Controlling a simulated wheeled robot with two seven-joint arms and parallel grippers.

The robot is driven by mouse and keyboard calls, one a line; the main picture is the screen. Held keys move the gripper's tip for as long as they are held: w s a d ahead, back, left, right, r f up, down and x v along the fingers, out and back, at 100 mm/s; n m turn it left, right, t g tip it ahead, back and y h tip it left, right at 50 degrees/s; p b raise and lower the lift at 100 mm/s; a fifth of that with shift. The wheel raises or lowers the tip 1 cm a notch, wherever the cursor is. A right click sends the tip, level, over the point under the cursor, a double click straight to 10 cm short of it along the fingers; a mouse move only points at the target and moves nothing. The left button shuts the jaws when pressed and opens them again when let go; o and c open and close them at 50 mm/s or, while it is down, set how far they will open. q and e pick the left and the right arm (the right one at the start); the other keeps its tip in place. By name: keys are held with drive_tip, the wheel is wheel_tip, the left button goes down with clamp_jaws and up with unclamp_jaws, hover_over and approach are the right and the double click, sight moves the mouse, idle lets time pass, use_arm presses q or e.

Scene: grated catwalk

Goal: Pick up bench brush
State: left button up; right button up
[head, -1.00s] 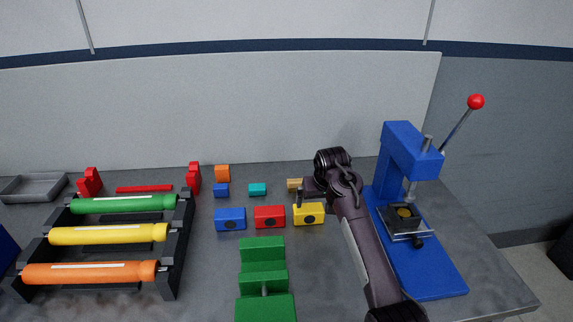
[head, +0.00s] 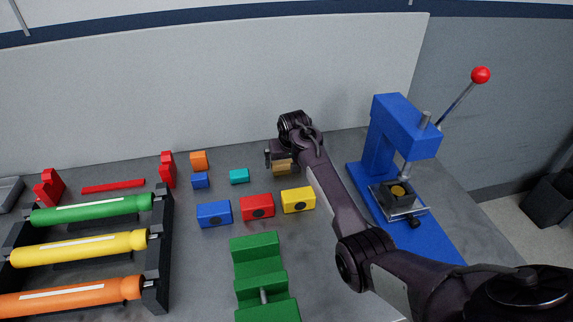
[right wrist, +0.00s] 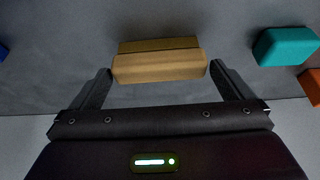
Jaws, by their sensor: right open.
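A small tan wooden piece (head: 283,168) lies on the grey bench near the back wall; it seems to be the bench brush. In the right wrist view it shows as a tan bar (right wrist: 160,67) with a darker brown strip along its far side. My right gripper (head: 279,157) is right at it, partly hiding it in the head view. In the right wrist view the open fingers (right wrist: 160,76) stand at either end of the bar, with a gap on each side. My left gripper is not in view.
A teal block (head: 239,176) and an orange block (head: 199,160) lie left of the brush. Blue, red and yellow blocks (head: 298,200) stand in front. A blue press (head: 384,140) stands close right of my arm. A rack of coloured rollers (head: 158,255) is at left.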

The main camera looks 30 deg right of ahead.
drive_tip(key=shift+x, duration=0.85)
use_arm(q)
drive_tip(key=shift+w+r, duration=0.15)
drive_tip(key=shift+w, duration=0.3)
use_arm(e)
drive_tip(key=c, duration=0.7)
